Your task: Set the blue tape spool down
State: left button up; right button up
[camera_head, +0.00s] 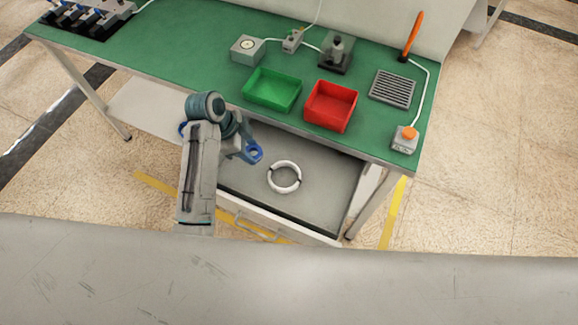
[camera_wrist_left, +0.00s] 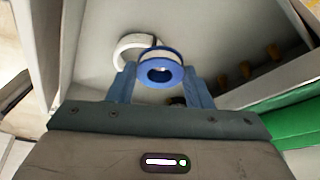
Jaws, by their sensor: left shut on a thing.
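The blue tape spool (camera_head: 253,152) is held in my left gripper (camera_head: 246,150), over the left part of an open drawer (camera_head: 325,190) under the green bench. In the left wrist view the blue spool (camera_wrist_left: 160,68), with a pale band of tape, sits between the two fingers of my left gripper (camera_wrist_left: 160,88), which is shut on it. The drawer floor (camera_wrist_left: 190,20) shows beyond it; the gap below the spool cannot be judged exactly. My right gripper is not in view.
A white ring-shaped coil (camera_head: 284,177) lies in the middle of the drawer, right of the spool. The drawer's right side is bare. Above are the green bench top (camera_head: 190,50), a green bin (camera_head: 272,105) and a red bin (camera_head: 331,122).

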pick_arm(q)
send_over(259, 171)
jog(key=a, duration=0.2)
jog(key=f, duration=0.2)
jog(key=f+p, duration=0.1)
jog(key=f, duration=0.1)
jog(key=shift+s+d+f, duration=0.15)
jog(key=shift+s+f, duration=0.05)
jog(key=shift+f, duration=0.1)
jog(key=shift+f+p, duration=0.35)
jog(key=shift+f, duration=2.25)
jog(key=o, duration=1)
jog(key=shift+f, duration=0.1)
jog(key=shift+o, duration=0.2)
jog(key=shift+r, duration=0.35)
jog(key=b+v, duration=0.1)
jog(key=v, duration=1)
jog(key=shift+r+b, duration=0.25)
jog(key=shift+b, duration=0.1)
